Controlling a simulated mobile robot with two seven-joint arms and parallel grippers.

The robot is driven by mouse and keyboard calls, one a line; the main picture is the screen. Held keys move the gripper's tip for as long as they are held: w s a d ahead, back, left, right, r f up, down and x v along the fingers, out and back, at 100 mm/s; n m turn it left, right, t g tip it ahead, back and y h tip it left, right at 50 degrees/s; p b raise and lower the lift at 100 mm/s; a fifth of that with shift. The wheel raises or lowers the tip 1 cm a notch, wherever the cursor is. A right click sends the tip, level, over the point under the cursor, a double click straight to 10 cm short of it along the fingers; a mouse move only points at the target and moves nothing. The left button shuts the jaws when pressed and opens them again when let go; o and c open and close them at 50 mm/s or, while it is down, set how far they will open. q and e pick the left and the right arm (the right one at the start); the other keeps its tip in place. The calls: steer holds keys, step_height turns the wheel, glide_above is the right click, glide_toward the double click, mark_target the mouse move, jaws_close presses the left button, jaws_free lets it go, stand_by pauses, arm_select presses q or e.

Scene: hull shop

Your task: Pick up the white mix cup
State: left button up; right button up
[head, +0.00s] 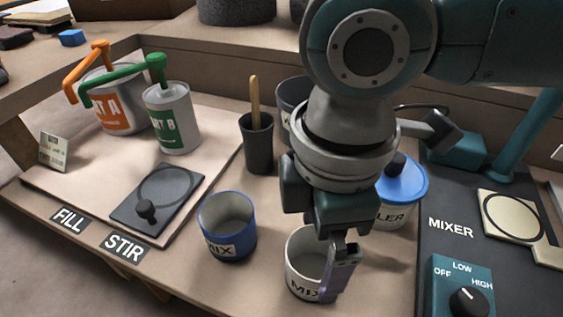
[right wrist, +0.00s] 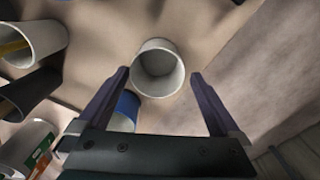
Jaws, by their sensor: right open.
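The white mix cup (head: 303,262) stands upright and empty near the bench's front edge, in the middle of the head view. My right gripper (head: 339,270) is over it, pointing down, and one finger hides the cup's right side and part of its label. In the right wrist view the white cup (right wrist: 158,70) shows from above, centred between the two spread fingertips of my right gripper (right wrist: 160,76), with a gap on each side. The gripper is open and empty. I cannot tell how far down beside the cup the fingertips reach. My left gripper is not in view.
A blue mix cup (head: 227,238) stands just left of the white one. Behind are a dark cup with a stick (head: 258,148) and a blue-lidded filler tub (head: 401,190). The mixer (head: 450,232) is at right. Pump cans A (head: 122,115) and B (head: 172,122) stand at left.

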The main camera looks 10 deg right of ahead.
mark_target(312, 274)
steer(key=f+b, duration=0.1)
steer(key=f, duration=0.1)
steer(key=f+b, duration=0.1)
steer(key=f, duration=0.2)
steer(key=shift+w, duration=0.2)
steer(key=shift+r, duration=0.15)
steer(key=shift+c, duration=0.4)
steer(key=c, duration=1.1)
